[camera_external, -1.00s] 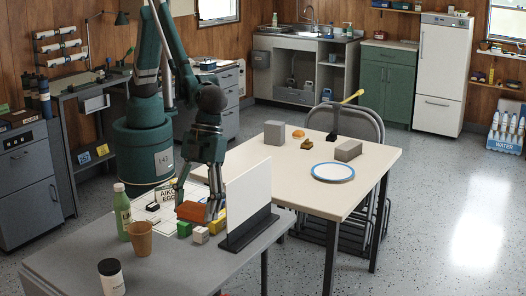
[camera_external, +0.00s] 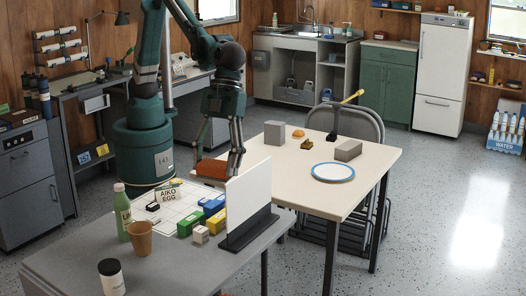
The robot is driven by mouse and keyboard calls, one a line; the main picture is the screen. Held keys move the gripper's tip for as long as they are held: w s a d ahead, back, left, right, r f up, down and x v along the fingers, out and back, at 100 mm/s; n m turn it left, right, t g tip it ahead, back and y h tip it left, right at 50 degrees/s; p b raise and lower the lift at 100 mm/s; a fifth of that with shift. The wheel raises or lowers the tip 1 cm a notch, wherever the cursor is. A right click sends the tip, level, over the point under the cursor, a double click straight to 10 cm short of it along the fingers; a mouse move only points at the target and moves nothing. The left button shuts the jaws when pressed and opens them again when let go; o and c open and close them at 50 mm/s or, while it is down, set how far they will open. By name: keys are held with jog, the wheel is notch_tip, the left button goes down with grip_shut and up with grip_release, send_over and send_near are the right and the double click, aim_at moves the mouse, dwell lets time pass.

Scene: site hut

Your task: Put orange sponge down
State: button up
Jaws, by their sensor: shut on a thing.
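The orange sponge (camera_external: 212,168) is a brick-shaped orange-brown block. My gripper (camera_external: 218,166) is shut on it and holds it in the air, above and behind the colored blocks on the grey table (camera_external: 75,262). It is to the left of the white upright panel (camera_external: 248,198). The gripper's fingers cover part of the sponge.
Green (camera_external: 190,224), blue (camera_external: 214,206) and yellow (camera_external: 216,222) blocks and a small pale block (camera_external: 201,235) stand by the panel. A sign (camera_external: 168,193), green bottle (camera_external: 122,212), brown cup (camera_external: 139,238) and white-labelled jar (camera_external: 111,279) are at left. The cream table (camera_external: 300,190) lies beyond.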

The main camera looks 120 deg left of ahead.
jog(key=a+n+t+b, duration=0.1)
jog(key=a+n+b, duration=0.2)
jog(key=a, duration=4)
jog(key=s+a+n+b, duration=0.1)
jog(key=s+a, duration=0.6)
jog(key=a, duration=0.4)
jog(key=s+a+n+t+y+b, duration=0.1)
jog(key=s+a+n, duration=0.1)
jog(key=s+a, duration=0.6)
jog(key=s+a+n+b, duration=0.1)
jog(key=s+a, duration=0.4)
jog(key=a, duration=0.8)
notch_tip(320, 180, down, 19)
jog(key=shift+w, duration=0.15)
jog(key=shift+f, duration=0.2)
jog(key=shift+f+b, duration=0.95)
jog(key=shift+f, duration=2.05)
